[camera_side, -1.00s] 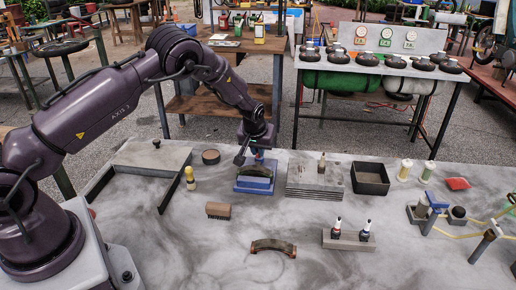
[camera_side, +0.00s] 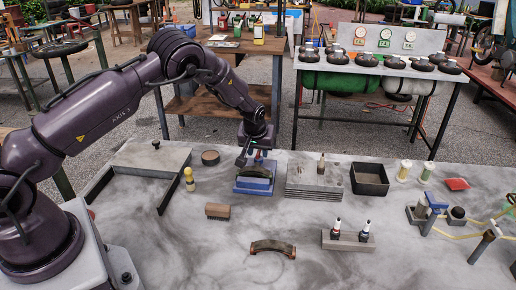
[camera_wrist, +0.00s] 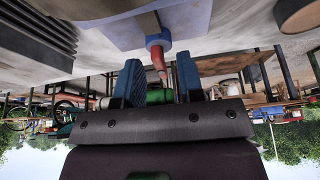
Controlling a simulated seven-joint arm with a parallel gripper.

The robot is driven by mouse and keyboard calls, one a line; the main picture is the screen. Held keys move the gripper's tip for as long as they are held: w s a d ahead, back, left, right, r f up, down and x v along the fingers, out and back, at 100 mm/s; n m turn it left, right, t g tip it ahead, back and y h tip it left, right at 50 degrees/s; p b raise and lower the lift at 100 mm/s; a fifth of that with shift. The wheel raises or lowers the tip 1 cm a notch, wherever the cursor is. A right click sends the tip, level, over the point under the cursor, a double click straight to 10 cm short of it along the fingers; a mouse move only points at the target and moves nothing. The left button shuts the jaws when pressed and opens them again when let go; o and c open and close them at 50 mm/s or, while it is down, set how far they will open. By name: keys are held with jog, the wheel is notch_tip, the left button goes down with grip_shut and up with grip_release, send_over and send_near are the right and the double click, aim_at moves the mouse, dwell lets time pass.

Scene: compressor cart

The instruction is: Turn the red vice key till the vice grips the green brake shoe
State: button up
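The blue vice (camera_side: 254,187) stands on the grey bench, with a dark, curved brake shoe (camera_side: 257,171) at its top; its green colour is hard to make out. The red vice key (camera_side: 259,154) shows small behind the shoe. In the wrist view the vice (camera_wrist: 125,28) is at the top, and the red key (camera_wrist: 159,60) sticks out from a blue round boss. My gripper (camera_wrist: 157,70) is open, its two blue fingers apart on either side of the key, with gaps visible. In the side view my gripper (camera_side: 246,158) is just behind the vice. Whether the jaws touch the shoe cannot be told.
Another curved shoe (camera_side: 273,248) lies at the bench front. A brush (camera_side: 218,211), a yellow-topped bottle (camera_side: 190,180) and a round tin (camera_side: 210,157) are left of the vice. A stack of grey plates (camera_side: 315,180) and a black tray (camera_side: 370,179) stand to its right.

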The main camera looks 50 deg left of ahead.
jog(key=v, duration=1.3)
jog(key=s+d+r+m+h, duration=0.1)
jog(key=s+d+r+m, duration=0.1)
jog(key=s+r, duration=0.4)
jog(key=s+d+r+m+t+h, duration=0.1)
jog(key=s+d+r+m, duration=0.2)
jog(key=s, duration=1.1)
jog(key=s+d+r+m+t+h, duration=0.1)
jog(key=s+d+r+m, duration=0.2)
jog(key=s+d+r, duration=0.3)
jog(key=shift+s+r, duration=1.7)
jog(key=shift+s, duration=0.6)
